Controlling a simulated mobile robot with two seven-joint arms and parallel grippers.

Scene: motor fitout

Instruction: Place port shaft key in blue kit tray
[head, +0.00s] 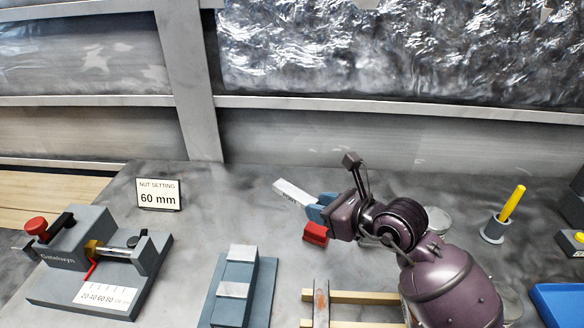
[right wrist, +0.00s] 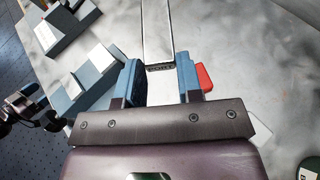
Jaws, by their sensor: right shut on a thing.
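My right gripper (head: 318,211) has blue fingers and is shut on the port shaft key (head: 293,193), a pale metal bar with small dark lettering. The key sticks out beyond the fingertips toward the upper left. In the right wrist view the key (right wrist: 158,35) extends straight ahead from between the fingers (right wrist: 159,78). The blue kit tray (head: 558,304) is at the lower right edge of the head view, partly cut off, well to the right of the gripper. My left gripper does not show in the head view.
A red block (head: 316,233) shows close beside the right fingers. A grey stepped block (head: 236,290) and wooden rails (head: 352,297) are in front. A yellow-handled tool in a cup (head: 495,230) stands at right.

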